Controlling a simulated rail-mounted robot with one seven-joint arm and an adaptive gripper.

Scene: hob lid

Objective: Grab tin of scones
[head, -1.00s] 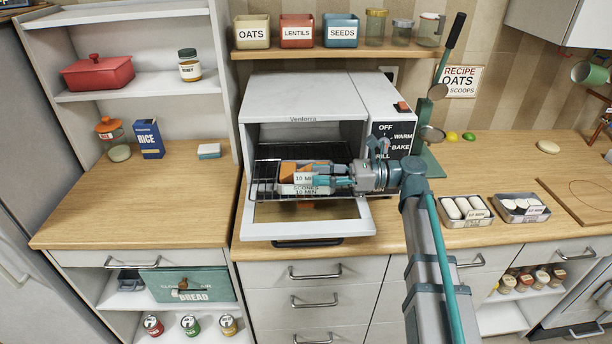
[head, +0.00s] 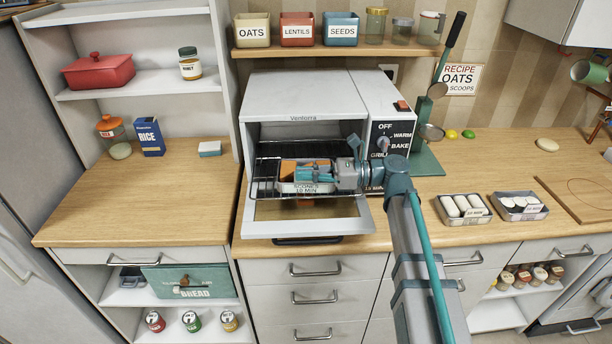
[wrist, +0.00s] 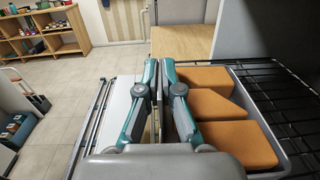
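The tin of scones (head: 288,187) sits on the wire rack at the open oven's mouth, its front label reading "SCONES 10 MIN". Orange-brown scones (wrist: 213,103) lie in it, and the tin's rim (wrist: 240,76) shows in the wrist view. My gripper (head: 303,173) reaches in from the right, at the tin's front side above the label. In the wrist view its fingers (wrist: 160,85) are close together, with the scones just right of them. The tin's near wall is hidden by the fingers. I cannot tell whether they press on it.
The oven (head: 303,95) stands on the counter with its door (head: 350,222) folded down below the rack (head: 265,190). Two other tins (head: 462,208) (head: 520,206) stand on the counter to the right. The left counter (head: 135,205) is mostly clear.

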